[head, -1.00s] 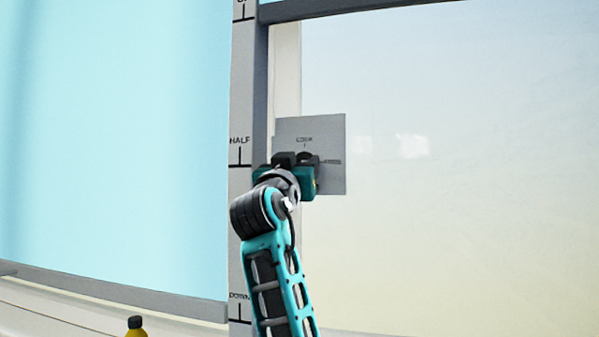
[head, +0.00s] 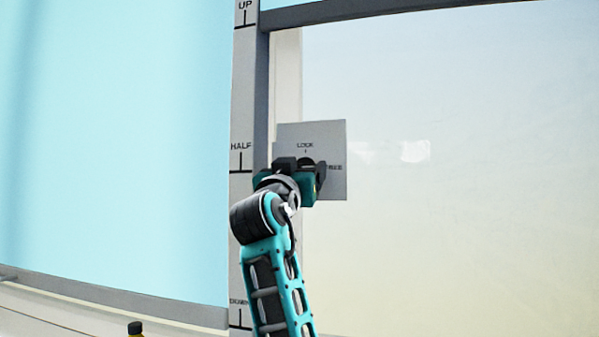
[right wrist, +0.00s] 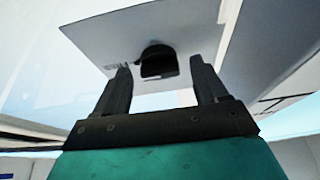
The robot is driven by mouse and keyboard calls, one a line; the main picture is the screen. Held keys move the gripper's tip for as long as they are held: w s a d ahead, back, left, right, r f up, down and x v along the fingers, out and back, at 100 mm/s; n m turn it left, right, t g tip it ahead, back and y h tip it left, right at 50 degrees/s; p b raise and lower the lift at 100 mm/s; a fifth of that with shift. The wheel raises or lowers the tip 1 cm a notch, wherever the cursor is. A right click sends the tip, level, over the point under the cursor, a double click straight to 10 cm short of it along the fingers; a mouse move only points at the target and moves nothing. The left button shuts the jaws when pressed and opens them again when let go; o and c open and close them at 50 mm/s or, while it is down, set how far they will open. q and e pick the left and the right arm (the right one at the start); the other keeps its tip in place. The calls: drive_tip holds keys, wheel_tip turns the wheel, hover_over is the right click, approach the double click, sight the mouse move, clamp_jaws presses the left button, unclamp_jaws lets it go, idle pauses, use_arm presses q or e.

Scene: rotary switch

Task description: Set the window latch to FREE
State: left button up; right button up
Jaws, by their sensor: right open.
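The window latch is a dark knob on a grey square plate (head: 330,135). The plate reads LOCK at its top and FREE at its right. In the right wrist view the dark knob (right wrist: 158,60) is on the plate (right wrist: 200,25), between the two fingers of my right gripper (right wrist: 160,85). The gripper is open, with a finger on each side of the knob and gaps showing. In the head view my right gripper (head: 298,165) covers most of the knob, so its pointing direction is hidden. My left gripper is not in view.
A vertical grey strip (head: 243,120) marked UP, HALF and DOWN stands left of the plate. A window pane (head: 450,200) fills the right side, and a light blue panel (head: 115,130) the left. A bottle with a dark cap (head: 135,328) shows at the bottom edge.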

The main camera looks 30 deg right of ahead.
drive_tip(key=b+v, duration=0.1)
drive_tip(key=v, duration=1.2)
drive_tip(key=shift+r, duration=0.15)
